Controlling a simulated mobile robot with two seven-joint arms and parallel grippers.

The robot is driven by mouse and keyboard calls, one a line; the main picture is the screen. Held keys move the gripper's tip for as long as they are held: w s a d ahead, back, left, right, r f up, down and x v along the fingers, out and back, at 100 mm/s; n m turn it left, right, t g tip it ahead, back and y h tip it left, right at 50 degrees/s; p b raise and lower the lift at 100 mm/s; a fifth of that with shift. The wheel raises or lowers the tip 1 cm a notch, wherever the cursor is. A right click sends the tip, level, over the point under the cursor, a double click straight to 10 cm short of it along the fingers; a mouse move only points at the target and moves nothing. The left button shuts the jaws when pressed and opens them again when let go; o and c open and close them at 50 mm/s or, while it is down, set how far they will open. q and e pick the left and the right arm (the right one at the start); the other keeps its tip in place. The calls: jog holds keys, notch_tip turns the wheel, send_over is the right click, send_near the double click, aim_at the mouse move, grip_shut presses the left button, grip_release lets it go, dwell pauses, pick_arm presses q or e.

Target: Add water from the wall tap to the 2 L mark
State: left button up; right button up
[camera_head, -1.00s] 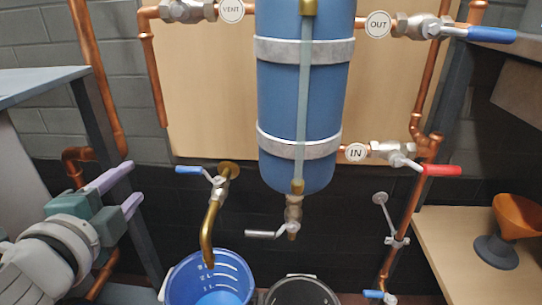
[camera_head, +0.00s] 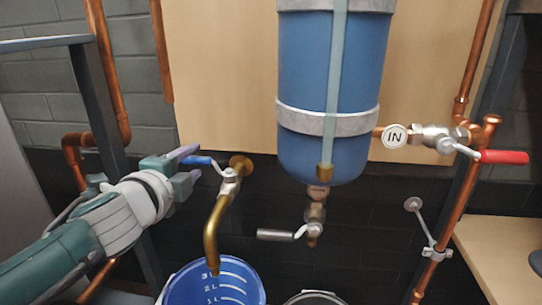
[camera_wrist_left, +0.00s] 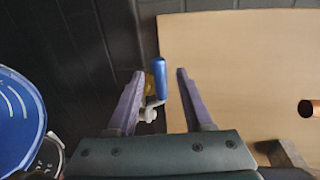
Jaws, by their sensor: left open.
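The brass wall tap (camera_head: 214,228) comes out of the dark wall, its spout pointing down over a blue bucket (camera_head: 178,287). The bucket has white marks 3 L, 2 L and 1 L inside; its lower part is cut off and the water level is not clear. The tap's blue lever (camera_head: 197,161) points left. My left gripper (camera_head: 188,167) is open at the lever's outer end. In the left wrist view the blue lever (camera_wrist_left: 163,78) stands between the two open fingers (camera_wrist_left: 160,75), nearer the left one. My right gripper is not in view.
A blue tank (camera_head: 300,70) hangs on the wall to the right, with a drain valve (camera_head: 315,215) below it. A dark bucket (camera_head: 312,297) stands beside the blue one. A red-handled IN valve (camera_head: 500,157) and copper pipes are farther right.

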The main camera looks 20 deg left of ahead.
pick_arm(q)
jog(key=shift+w, duration=0.1)
grip_shut()
dwell(0.4)
dwell(1.0)
